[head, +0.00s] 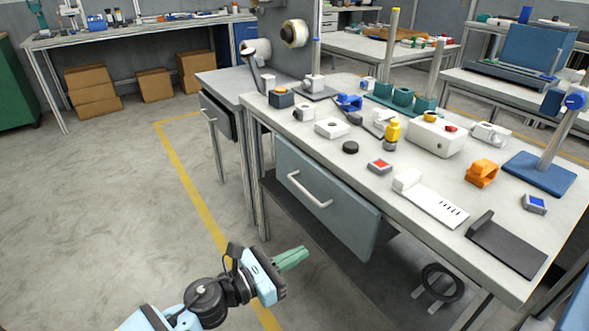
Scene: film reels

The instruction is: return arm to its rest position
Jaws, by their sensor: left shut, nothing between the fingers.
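My left gripper (292,258) comes in from the lower left on a light blue and black arm. Its green fingers are shut with nothing between them. It hangs over the floor, in front of and lower than the workbench drawer, apart from the bench. My right gripper is not in view.
A workbench (335,146) carries many small parts, including a yellow bottle (391,134), an orange part (481,173) and a white box (434,136). A grey drawer (325,200) with a handle faces my arm. A black ring (442,282) sits below. Open floor lies left.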

